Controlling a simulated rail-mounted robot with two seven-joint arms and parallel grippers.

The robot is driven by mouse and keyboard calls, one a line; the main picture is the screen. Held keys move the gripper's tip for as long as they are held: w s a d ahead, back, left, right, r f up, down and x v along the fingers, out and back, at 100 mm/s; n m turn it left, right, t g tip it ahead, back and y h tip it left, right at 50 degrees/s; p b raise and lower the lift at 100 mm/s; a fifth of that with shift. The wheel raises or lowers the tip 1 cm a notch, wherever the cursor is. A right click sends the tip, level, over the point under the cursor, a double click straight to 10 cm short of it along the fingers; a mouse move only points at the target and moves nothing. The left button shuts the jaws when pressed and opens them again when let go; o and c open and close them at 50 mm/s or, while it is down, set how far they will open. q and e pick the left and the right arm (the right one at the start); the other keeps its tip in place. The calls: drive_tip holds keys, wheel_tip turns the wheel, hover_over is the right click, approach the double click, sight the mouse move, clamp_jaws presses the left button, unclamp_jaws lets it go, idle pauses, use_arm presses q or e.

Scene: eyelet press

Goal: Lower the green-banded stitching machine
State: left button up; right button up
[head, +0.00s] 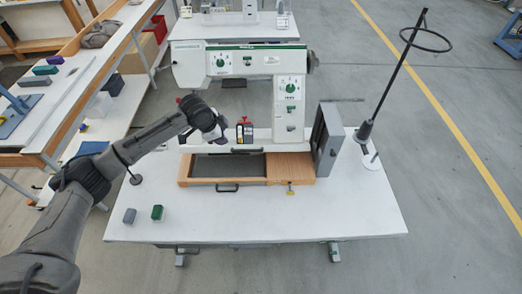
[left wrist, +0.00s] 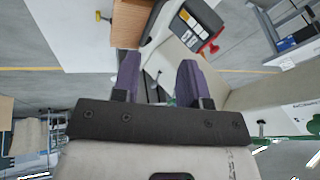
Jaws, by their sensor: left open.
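The green-banded stitching machine (head: 289,100) stands upright at the back of the white table, its arm reaching left. In front of its base is a wooden frame (head: 290,166) with a dark recess (head: 227,166). A dark box with a red lever (head: 244,131) sits at the machine's base; it also shows in the left wrist view (left wrist: 185,28). My left gripper (head: 223,139) is just left of this box, above the frame's back edge. In the left wrist view its purple fingers (left wrist: 158,68) are apart with nothing seen between them. My right gripper is out of view.
A grey upright panel (head: 327,140) stands at the frame's right end, with a thread stand (head: 366,128) beyond it. A grey block (head: 129,216) and a green block (head: 157,212) lie front left. The table's front right is clear. A cluttered bench (head: 60,100) stands left.

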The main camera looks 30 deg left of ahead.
sight(245, 150)
use_arm(q)
drive_tip(key=w+d+f+m, duration=0.1)
drive_tip(key=w+f, duration=0.1)
drive_tip(key=f, duration=0.2)
drive_tip(key=w+d+f, duration=0.1)
drive_tip(key=w+f, duration=0.1)
drive_tip(key=f, duration=0.2)
drive_tip(key=w+d+f+m+h, duration=0.1)
drive_tip(key=w+f, duration=0.1)
drive_tip(key=f, duration=0.1)
drive_tip(key=shift+w+d+f+m, duration=0.3)
drive_tip(key=shift+d+f, duration=0.05)
drive_tip(key=shift+f, duration=0.05)
clamp_jaws()
idle(0.3)
